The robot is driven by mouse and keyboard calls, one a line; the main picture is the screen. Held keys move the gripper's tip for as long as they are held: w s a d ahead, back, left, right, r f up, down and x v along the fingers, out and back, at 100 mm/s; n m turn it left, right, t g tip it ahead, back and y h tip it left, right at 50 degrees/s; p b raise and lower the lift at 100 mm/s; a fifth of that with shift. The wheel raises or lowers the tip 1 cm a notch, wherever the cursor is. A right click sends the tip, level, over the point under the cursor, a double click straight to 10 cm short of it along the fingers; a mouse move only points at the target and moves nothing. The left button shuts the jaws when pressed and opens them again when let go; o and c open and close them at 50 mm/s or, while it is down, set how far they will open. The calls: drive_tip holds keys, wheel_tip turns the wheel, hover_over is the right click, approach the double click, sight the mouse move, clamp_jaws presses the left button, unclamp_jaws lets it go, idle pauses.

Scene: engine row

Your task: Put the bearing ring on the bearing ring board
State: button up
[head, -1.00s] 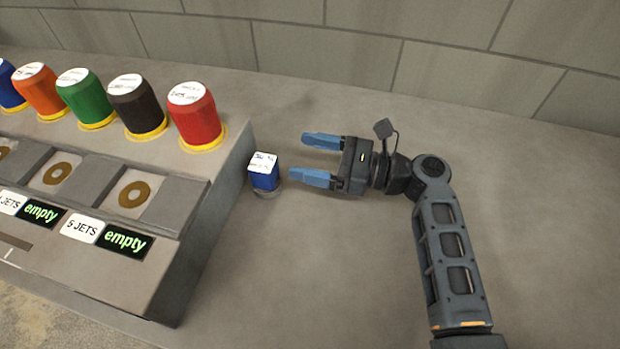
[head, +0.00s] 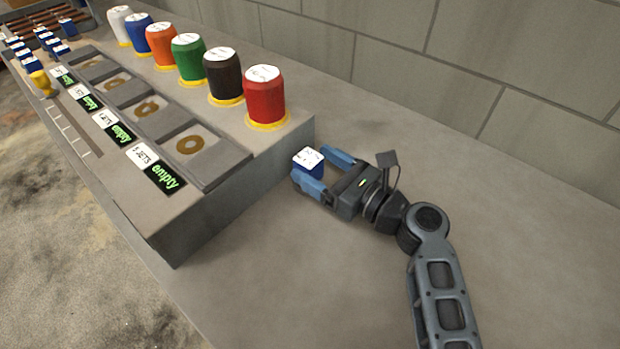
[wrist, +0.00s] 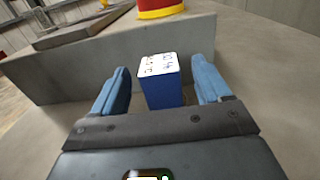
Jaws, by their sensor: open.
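A small blue block (head: 309,160) with a white lettered top stands upright on the bench, just right of the grey console. I cannot tell whether it is the bearing ring or carries it. My gripper (head: 323,171) is open, its two blue fingers on either side of the block. In the wrist view the block (wrist: 162,85) stands between the fingers, with gaps visible on both sides. Flat gold rings, such as the nearest one (head: 190,145), lie in square recesses on the console beside "empty" signs. I cannot tell which part is the bearing ring board.
The grey console (head: 225,195) stands close left of my gripper. A red capped cylinder (head: 265,98) and several others line its back. Small blue blocks (head: 25,58) and a yellow piece (head: 42,82) sit far left. The bench (head: 500,190) right of my arm is clear.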

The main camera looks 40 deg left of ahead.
drive_tip(key=shift+a+f+b, duration=0.15)
drive_tip(key=shift+a+b, duration=0.15)
drive_tip(key=shift+a, duration=0.4)
drive_tip(key=shift+w+a, duration=0.1)
drive_tip(key=shift+a, duration=0.5)
drive_tip(key=shift+c, duration=0.3)
drive_tip(key=shift+r, duration=0.2)
clamp_jaws()
